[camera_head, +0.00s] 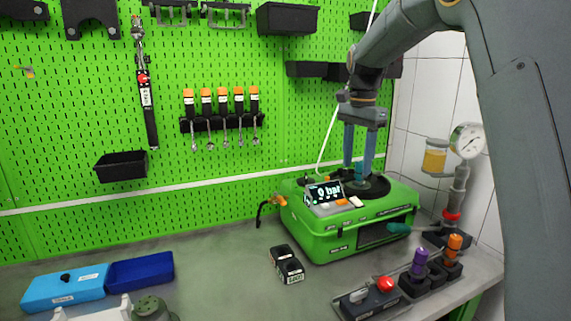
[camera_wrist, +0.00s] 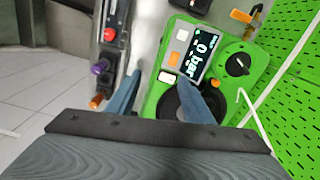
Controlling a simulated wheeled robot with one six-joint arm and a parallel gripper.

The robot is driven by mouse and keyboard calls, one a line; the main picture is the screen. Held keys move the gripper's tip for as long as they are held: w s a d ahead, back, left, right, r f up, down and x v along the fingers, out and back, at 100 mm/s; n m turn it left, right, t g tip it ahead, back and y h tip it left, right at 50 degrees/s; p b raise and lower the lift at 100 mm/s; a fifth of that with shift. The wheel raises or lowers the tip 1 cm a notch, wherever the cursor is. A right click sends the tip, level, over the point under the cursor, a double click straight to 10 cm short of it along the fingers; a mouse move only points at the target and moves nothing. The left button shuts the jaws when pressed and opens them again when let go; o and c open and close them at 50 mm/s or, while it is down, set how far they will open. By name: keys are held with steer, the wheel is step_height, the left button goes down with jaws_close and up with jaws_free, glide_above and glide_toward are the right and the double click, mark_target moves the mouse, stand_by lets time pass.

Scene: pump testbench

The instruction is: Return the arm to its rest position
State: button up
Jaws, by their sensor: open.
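My gripper (camera_head: 358,155) points down over the green pump test unit (camera_head: 325,240), with its two blue fingers apart. The fingertips are above or at the round black part (camera_head: 375,188) on the unit's top; I cannot tell if they touch it. In the wrist view my gripper (camera_wrist: 160,88) is open, with nothing clearly held between the fingers. The unit's display (camera_head: 325,192) reads 0 bar, and it also shows in the wrist view (camera_wrist: 203,58). My arm reaches in from the upper right.
A pressure gauge (camera_head: 466,140) stands right of the unit. A box with a red button (camera_head: 368,299) and purple and orange-topped parts lie at the front right. Blue boxes (camera_head: 66,288) lie front left. A green pegboard (camera_head: 80,110) with tools and black bins stands behind.

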steer(key=s+f+n+b, duration=0.1)
steer(key=s+f+n, duration=0.3)
steer(key=s+f, duration=0.4)
steer(key=s+f+n+t+b, duration=0.1)
steer(key=s+f+n+b, duration=0.1)
steer(key=s+f, duration=0.6)
steer(key=s+f+n+b, duration=0.1)
steer(key=s+f+n, duration=0.4)
steer(key=s+f, duration=0.4)
steer(key=shift+s+n, duration=0.3)
steer(key=shift+s, duration=1.3)
